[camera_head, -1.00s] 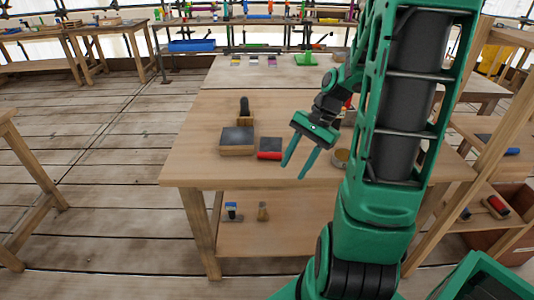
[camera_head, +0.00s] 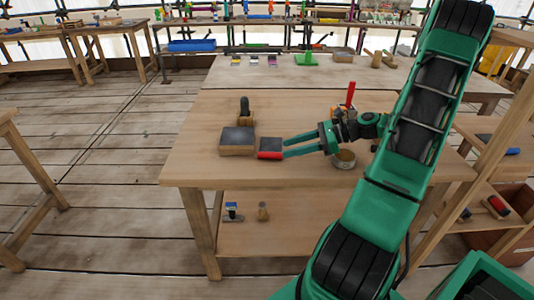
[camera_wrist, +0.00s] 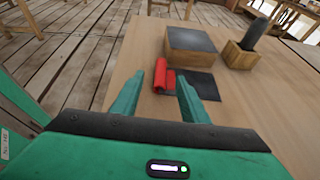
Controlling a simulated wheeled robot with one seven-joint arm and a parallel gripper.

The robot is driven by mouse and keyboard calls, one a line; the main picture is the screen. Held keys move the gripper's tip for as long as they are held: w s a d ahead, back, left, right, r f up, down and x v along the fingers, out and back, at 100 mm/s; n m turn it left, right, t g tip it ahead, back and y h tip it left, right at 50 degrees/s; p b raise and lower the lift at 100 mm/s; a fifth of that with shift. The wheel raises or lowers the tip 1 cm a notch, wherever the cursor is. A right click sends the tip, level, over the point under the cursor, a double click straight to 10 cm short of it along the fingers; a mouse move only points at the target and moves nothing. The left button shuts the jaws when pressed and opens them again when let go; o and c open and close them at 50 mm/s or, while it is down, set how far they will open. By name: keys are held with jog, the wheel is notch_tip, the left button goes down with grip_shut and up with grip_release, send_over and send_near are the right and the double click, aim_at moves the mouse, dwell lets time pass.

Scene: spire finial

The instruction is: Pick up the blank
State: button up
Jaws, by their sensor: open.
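No object is marked as the blank, and I cannot tell which one it is. A red roll-shaped piece (camera_head: 270,155) lies along the edge of a thin dark square (camera_head: 271,144) on the wooden workbench (camera_head: 205,168). My gripper (camera_head: 287,147) is open, its green fingers pointing left at the dark square and the red piece. In the wrist view, the red piece (camera_wrist: 164,82) shows between and beyond the fingertips (camera_wrist: 172,76), with the dark square (camera_wrist: 204,86) partly behind the right finger. Contact cannot be told.
A wooden block with a dark top (camera_head: 237,140) sits left of the dark square. A dark cylinder (camera_head: 244,104) stands in a wooden holder behind it. A round tin (camera_head: 344,159) and a red-handled tool (camera_head: 351,94) are near my gripper. The bench's front left is clear.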

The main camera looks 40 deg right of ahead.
aim_at(265, 152)
jog(key=x, duration=0.3)
jog(key=shift+w+a+f, duration=0.15)
jog(key=shift+w+a, duration=0.05)
jog(key=shift+a, duration=0.1)
jog(key=shift+w+r+x, duration=0.1)
jog(key=shift+w+x, duration=0.05)
jog(key=shift+x, duration=1.15)
jog(key=shift+w+r+x, duration=0.15)
jog(key=shift+x, duration=1.15)
jog(key=shift+d, duration=0.1)
jog(key=shift+c, duration=0.3)
grip_shut()
